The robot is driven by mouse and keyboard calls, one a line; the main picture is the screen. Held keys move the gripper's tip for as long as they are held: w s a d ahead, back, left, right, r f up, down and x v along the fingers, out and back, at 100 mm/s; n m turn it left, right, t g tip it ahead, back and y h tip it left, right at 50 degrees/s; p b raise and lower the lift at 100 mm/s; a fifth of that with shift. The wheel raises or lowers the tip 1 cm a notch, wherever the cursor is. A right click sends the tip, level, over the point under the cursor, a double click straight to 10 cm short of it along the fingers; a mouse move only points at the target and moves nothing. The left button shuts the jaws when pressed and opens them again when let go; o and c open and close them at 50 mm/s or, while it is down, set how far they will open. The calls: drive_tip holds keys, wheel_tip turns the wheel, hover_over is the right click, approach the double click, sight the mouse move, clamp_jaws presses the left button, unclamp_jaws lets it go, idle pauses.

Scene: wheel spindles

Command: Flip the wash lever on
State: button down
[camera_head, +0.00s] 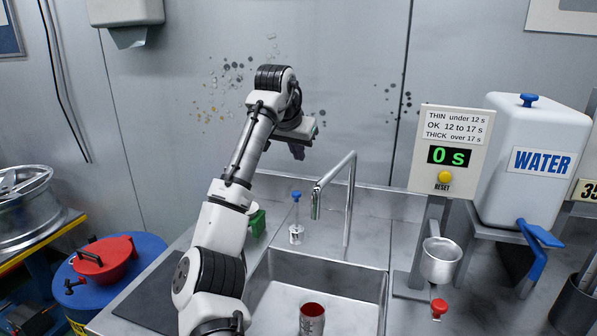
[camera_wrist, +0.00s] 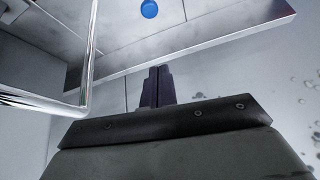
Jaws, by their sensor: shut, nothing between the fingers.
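No part labelled as a wash lever can be read. A chrome faucet (camera_head: 349,195) arches over the steel sink, its spout pointing down; its pipe (camera_wrist: 92,45) also shows in the wrist view. A blue paddle handle (camera_head: 540,234) hangs below the white water tank (camera_head: 535,150) at the right. A small clear bottle with a blue top (camera_head: 296,215) stands behind the sink; a blue round top (camera_wrist: 149,8) shows in the wrist view. My gripper (camera_head: 297,152) is raised near the back wall, above and behind the bottle, touching nothing. Its dark fingers (camera_wrist: 157,84) are together and empty.
The sink (camera_head: 340,285) holds a cup with a red inside (camera_head: 312,318).

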sight(296, 211)
wheel_tip(296, 211, down, 9)
drive_tip(key=w+p, duration=0.1)
drive_tip(key=p, duration=0.2)
drive_tip(key=shift+d, duration=0.15)
idle(0.3)
